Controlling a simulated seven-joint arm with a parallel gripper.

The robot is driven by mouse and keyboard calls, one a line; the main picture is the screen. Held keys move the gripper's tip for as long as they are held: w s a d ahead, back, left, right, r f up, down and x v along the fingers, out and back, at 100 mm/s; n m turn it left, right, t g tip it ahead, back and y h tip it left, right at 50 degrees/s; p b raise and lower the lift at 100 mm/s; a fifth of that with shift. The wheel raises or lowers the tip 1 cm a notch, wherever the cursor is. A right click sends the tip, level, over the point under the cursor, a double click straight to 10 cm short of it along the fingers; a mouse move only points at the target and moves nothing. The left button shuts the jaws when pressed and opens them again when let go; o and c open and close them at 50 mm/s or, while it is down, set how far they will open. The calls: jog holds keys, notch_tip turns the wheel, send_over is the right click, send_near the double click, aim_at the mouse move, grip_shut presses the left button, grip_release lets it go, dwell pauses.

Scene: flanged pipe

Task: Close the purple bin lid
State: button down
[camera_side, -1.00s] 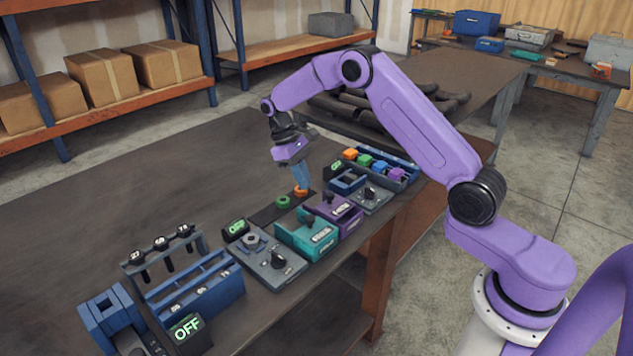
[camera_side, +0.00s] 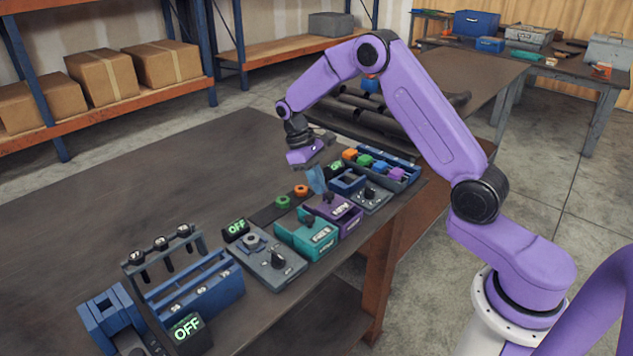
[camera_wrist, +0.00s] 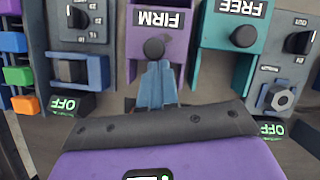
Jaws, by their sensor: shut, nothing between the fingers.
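The purple bin (camera_side: 338,212) stands in the row of fixtures along the bench's front edge, next to the teal bin. In the wrist view the purple bin (camera_wrist: 135,40) carries a FIRM label and a round black knob (camera_wrist: 154,48). I cannot tell clearly how its lid stands. My gripper (camera_side: 321,193) points down at the purple bin's back end, its blue fingers together and empty. In the wrist view the fingers of my gripper (camera_wrist: 154,66) appear just behind the knob and hide part of the bin; I cannot tell whether they touch it.
The teal bin (camera_side: 300,238), labelled FREE, stands beside the purple one. A grey dial panel (camera_side: 372,198) is on the other side. A green ring (camera_side: 282,202) and an orange ring (camera_side: 301,190) lie behind the bins. The bench's back left is clear.

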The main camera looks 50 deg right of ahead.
jog(key=shift+s, duration=1.5)
jog(key=shift+w, duration=0.15)
